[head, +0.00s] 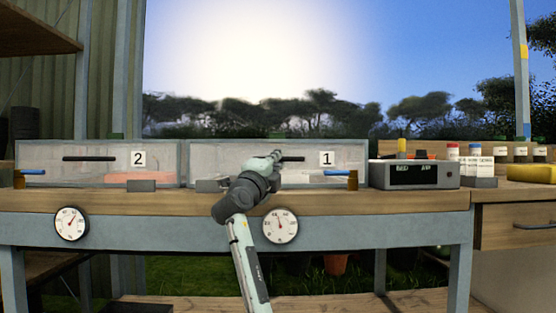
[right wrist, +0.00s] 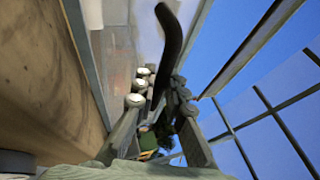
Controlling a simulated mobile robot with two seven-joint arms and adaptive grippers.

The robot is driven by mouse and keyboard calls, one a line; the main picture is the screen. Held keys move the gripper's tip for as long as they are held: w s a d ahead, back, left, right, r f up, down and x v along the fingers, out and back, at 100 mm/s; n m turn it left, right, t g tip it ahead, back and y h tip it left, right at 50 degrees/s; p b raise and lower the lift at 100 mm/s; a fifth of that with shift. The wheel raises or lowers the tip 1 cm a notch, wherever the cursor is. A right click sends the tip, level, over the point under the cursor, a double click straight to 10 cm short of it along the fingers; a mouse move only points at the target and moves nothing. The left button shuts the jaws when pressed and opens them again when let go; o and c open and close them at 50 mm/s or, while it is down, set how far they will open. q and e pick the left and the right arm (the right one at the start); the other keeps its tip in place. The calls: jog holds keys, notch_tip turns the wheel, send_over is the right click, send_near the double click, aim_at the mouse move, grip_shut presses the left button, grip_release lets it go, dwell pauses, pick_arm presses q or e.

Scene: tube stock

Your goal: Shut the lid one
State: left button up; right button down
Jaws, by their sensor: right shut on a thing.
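Lid one (head: 345,160) is a pale, see-through panel with a grey frame and a "1" label. It looks raised, facing me above the right-hand bay on the bench. Its black bar handle (head: 293,159) shows beside the label, its left part hidden by my right gripper (head: 275,157). That gripper is shut on the handle. In the right wrist view the dark handle (right wrist: 170,45) runs up from between the fingers of the gripper (right wrist: 163,92). My left gripper is not in view.
A similar panel marked "2" (head: 100,158) stands to the left, with a pink item (head: 140,177) low in its bay. A grey display box (head: 413,174) and small bottles (head: 470,160) stand right of bay one. Two dials (head: 280,226) hang on the bench front.

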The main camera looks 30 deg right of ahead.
jog(key=c, duration=1.9)
grip_release()
jog(key=shift+w+f, duration=0.1)
jog(key=shift+f, duration=0.45)
jog(key=shift+o, duration=0.2)
jog(key=shift+r, duration=0.1)
jog(key=v, duration=1.2)
jog(key=shift+r, duration=0.2)
